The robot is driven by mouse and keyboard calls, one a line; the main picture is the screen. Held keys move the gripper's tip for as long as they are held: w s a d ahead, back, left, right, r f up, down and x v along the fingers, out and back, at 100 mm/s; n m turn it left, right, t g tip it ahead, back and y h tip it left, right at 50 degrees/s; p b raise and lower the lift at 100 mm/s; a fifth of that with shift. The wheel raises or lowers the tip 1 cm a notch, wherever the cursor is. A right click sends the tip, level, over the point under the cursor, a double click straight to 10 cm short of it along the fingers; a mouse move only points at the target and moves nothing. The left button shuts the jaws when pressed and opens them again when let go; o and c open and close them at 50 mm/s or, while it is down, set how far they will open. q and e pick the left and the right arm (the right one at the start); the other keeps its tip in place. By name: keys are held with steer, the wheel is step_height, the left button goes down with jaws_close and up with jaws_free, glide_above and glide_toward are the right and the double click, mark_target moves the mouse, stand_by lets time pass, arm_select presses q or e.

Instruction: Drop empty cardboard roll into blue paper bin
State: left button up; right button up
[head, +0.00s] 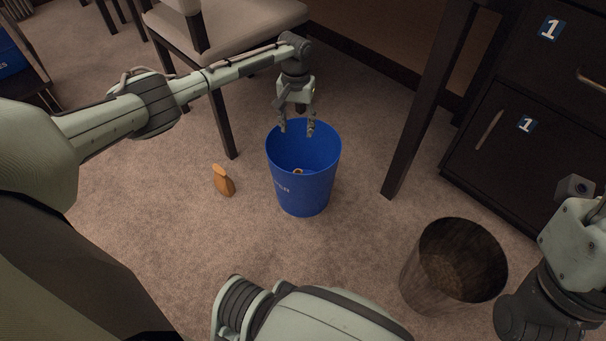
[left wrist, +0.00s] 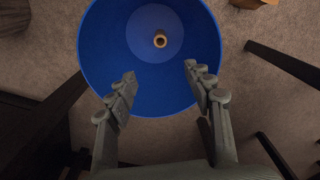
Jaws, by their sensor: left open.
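The blue paper bin (head: 303,187) stands upright on the carpet, in the middle of the head view. The cardboard roll (head: 298,171) is inside it, only partly visible there. In the left wrist view the roll (left wrist: 160,40) shows end-on as a small tan ring at the bottom of the blue bin (left wrist: 97,55). My left gripper (head: 297,130) is open and empty over the bin's far rim, fingers pointing down. Its spread fingers (left wrist: 160,75) also show in the left wrist view, apart from the roll. Part of my right arm shows at the right edge; its fingers are not visible.
A dark brown bin (head: 425,285) stands at the front right. An orange-brown object (head: 223,181) is on the carpet left of the blue bin. A chair (head: 235,22) stands behind, and dark drawers (head: 510,140) and a desk leg (head: 425,105) are at the right.

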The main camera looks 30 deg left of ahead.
arm_select(q)
step_height(320, 180, up, 11)
steer(key=shift+r, duration=0.2)
stand_by(0.5)
